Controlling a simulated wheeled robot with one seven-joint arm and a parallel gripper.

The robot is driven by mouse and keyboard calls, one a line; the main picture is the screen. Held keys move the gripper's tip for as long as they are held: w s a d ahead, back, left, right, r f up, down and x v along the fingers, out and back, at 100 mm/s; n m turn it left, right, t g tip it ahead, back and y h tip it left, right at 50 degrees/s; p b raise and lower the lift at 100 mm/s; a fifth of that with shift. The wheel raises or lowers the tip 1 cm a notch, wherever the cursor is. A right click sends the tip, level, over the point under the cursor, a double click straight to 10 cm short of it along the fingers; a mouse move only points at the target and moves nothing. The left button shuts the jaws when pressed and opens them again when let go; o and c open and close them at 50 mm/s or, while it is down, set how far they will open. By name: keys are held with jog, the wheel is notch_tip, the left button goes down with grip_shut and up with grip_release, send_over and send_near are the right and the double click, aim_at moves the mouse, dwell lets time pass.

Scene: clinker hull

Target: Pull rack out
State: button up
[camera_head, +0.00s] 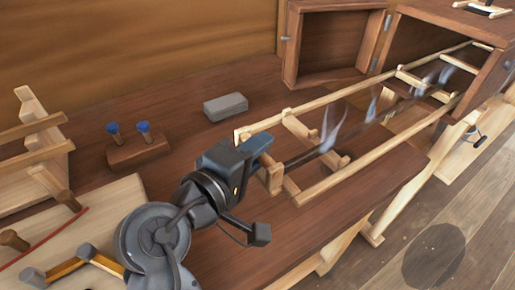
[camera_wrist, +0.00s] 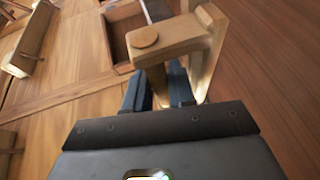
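The rack (camera_head: 345,171) is a long pale wooden frame with two rails and crossbars. It reaches out over the bench from the open box (camera_head: 489,82) at the upper right, and its far end is still inside the box mouth. A dark strip lies along its middle, with wisps of steam above it. My gripper (camera_head: 266,160) is at the rack's near end, by the wooden handle (camera_head: 272,179). In the wrist view, the handle's wooden piece (camera_wrist: 158,84) sits between my two blue-grey fingers, which appear closed on it. The exact contact is partly hidden.
The box door (camera_head: 335,42) hangs open. A grey block (camera_head: 226,106) and a wooden holder with two blue-topped pegs (camera_head: 136,150) stand on the bench (camera_head: 185,110). A pale wooden jig (camera_head: 100,205) lies at the left. The bench's front edge drops to a plank floor.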

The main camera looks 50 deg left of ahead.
grip_shut()
jog(key=s+p, duration=0.1)
jog(key=s, duration=0.8)
jog(key=shift+s+a, duration=0.15)
jog(key=shift+a, duration=0.2)
jog(key=shift+o, duration=2)
grip_release()
jog(key=shift+r, duration=0.1)
